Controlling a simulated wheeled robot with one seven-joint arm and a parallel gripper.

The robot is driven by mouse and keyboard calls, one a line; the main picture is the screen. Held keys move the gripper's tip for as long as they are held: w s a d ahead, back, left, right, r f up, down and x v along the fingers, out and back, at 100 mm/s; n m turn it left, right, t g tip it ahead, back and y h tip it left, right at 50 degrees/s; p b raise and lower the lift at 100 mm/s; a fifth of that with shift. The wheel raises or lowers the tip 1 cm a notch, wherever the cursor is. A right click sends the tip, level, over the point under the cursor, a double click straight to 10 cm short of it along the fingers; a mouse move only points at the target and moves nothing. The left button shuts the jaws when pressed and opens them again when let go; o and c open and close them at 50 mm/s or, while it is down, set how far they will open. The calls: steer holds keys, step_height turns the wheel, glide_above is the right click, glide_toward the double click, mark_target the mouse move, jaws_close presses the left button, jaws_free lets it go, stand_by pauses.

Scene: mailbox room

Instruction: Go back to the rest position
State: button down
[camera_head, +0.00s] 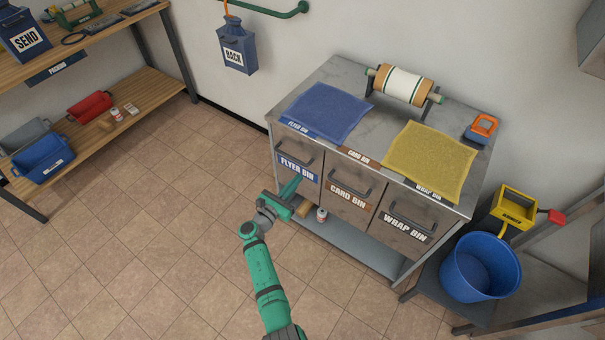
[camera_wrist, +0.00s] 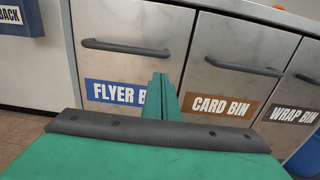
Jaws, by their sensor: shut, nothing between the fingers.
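My gripper (camera_head: 291,189) is at the end of my green arm, in front of the steel cabinet, near the flyer bin drawer. In the wrist view my gripper (camera_wrist: 160,88) shows its green fingers together and empty, pointing between the flyer bin (camera_wrist: 125,60) and the card bin (camera_wrist: 228,65). The flyer bin (camera_head: 296,158), card bin (camera_head: 350,189) and wrap bin (camera_head: 405,222) drawers all look closed. I cannot tell from these views whether the fingertips touch the cabinet front.
A blue mat (camera_head: 328,110) and a yellow mat (camera_head: 432,160) lie on the cabinet top, with a paper roll (camera_head: 404,86) behind. A blue bucket (camera_head: 480,268) stands at right. Wooden shelves (camera_head: 130,86) are at left. The tiled floor (camera_head: 150,215) at left is clear.

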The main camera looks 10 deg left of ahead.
steer(key=v, duration=0.7)
steer(key=s+d+f+m+g+y, duration=0.2)
steer(key=s+d+f+m+g, duration=0.15)
steer(key=s+f, duration=0.5)
steer(key=s+d+f+m+g+y, duration=0.25)
steer(key=s+f+m, duration=0.3)
steer(key=s, duration=0.55)
steer(key=s+d+m+y, duration=0.2)
steer(key=s+m, duration=0.3)
steer(key=s, duration=0.4)
steer(key=s+d+r+m+t, duration=0.1)
steer(key=s+r+m, duration=0.4)
steer(key=r, duration=0.5)
steer(key=s+d+r+m+t, duration=0.2)
steer(key=s+d+r+m, duration=0.2)
steer(key=r, duration=0.6)
steer(key=s+d+r+m+t, duration=0.2)
steer(key=s+d+r+m, duration=0.1)
steer(key=s+r+m, duration=0.3)
step_height(320, 180, up, 5)
steer(key=shift+s+d+f+m+y, duration=0.15)
steer(key=shift+s+d+m+y, duration=0.25)
steer(key=shift+m, duration=0.7)
steer(key=shift+w+a, duration=0.1)
steer(key=shift+a, duration=0.05)
